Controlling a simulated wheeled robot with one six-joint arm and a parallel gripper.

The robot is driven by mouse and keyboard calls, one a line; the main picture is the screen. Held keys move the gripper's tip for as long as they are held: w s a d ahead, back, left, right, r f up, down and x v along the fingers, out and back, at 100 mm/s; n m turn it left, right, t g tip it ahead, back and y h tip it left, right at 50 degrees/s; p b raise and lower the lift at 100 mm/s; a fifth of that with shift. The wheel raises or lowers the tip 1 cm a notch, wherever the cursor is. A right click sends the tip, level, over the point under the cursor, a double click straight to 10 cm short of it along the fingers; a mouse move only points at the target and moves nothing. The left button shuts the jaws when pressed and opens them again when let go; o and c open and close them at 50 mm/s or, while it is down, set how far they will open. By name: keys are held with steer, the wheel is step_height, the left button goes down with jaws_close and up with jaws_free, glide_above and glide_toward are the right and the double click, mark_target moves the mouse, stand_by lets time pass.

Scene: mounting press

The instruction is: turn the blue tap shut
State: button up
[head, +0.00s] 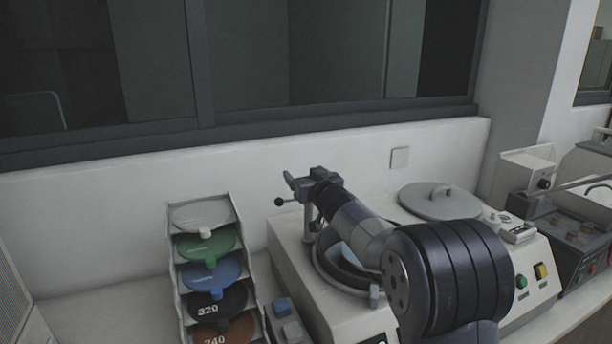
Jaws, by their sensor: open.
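My gripper (291,181) is at the upper end of my arm, above the back left of a pale polishing machine (290,254). It is open, and I see nothing held in it. A thin grey post (307,222) stands on the machine just below my gripper. A small dark ball-ended lever (280,202) shows beside the post; I cannot tell whether it belongs to a tap. I cannot make out a clearly blue tap. My gripper and arm hide part of this area and of the machine's round bowl (330,270).
A rack (173,262) of coloured discs stands left of the machine. A grey round lid (439,201) lies on the right part, with green and yellow buttons (541,271) in front. More equipment (577,240) stands at right. The wall and window are close behind.

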steer(key=b+v, duration=0.2)
steer(key=v, duration=0.8)
steer(key=shift+s, duration=0.35)
steer(key=shift+d, duration=0.1)
steer(key=p+x, duration=0.2)
steer(key=x, duration=0.8)
steer(key=shift+w+p, duration=0.4)
steer(key=shift+f+b, duration=0.1)
steer(key=shift+b, duration=0.3)
